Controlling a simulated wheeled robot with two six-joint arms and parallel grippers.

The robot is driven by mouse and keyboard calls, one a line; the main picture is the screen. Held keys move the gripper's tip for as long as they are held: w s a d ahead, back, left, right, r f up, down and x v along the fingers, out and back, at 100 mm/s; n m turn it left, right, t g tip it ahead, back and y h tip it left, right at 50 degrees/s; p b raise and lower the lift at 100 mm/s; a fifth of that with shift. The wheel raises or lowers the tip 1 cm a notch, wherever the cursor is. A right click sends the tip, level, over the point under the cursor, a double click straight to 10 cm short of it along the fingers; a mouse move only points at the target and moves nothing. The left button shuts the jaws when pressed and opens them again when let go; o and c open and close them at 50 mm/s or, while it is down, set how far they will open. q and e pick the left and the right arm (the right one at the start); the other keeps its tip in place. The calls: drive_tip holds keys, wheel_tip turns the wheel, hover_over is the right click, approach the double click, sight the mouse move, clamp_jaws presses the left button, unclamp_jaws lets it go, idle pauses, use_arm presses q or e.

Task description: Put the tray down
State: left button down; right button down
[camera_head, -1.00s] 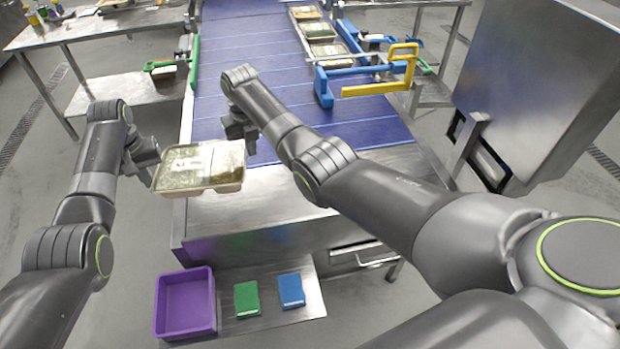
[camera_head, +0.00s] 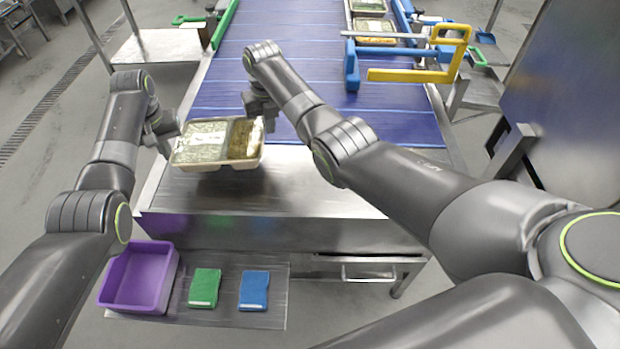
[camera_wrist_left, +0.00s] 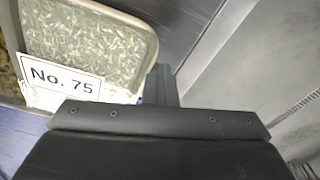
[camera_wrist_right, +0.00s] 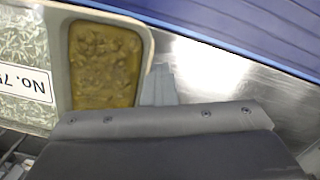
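The tray (camera_head: 201,165) is a pale two-compartment food tray with greenish-white rice on the left, a brown-yellow filling on the right and a "No. 75" label. It looks level, over the near steel end of the conveyor; whether it touches the steel is unclear. My left gripper (camera_head: 172,140) is shut at its left end, and my right gripper (camera_head: 262,118) is shut at its right end. The tray also shows beside the finger in the left wrist view (camera_wrist_left: 90,50) and right wrist view (camera_wrist_right: 105,65). The exact finger contact is partly hidden.
The blue belt (camera_head: 290,35) runs away behind the tray. Blue and yellow guide frames (camera_head: 410,75) stand on its right, with filled trays (camera_head: 372,28) behind. A purple bin (camera_head: 138,280), green pack (camera_head: 204,287) and blue pack (camera_head: 254,290) sit on a lower shelf. Steel right of the tray is clear.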

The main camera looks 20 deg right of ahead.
use_arm(q)
drive_tip(key=shift+d+f, duration=0.35)
drive_tip(key=shift+d, duration=0.2)
use_arm(e)
drive_tip(key=shift+w+d+f, duration=0.1)
drive_tip(key=shift+d+f, duration=0.2)
drive_tip(key=shift+f, duration=0.1)
use_arm(q)
drive_tip(key=shift+a, duration=0.2)
use_arm(e)
drive_tip(key=shift+a, duration=0.2)
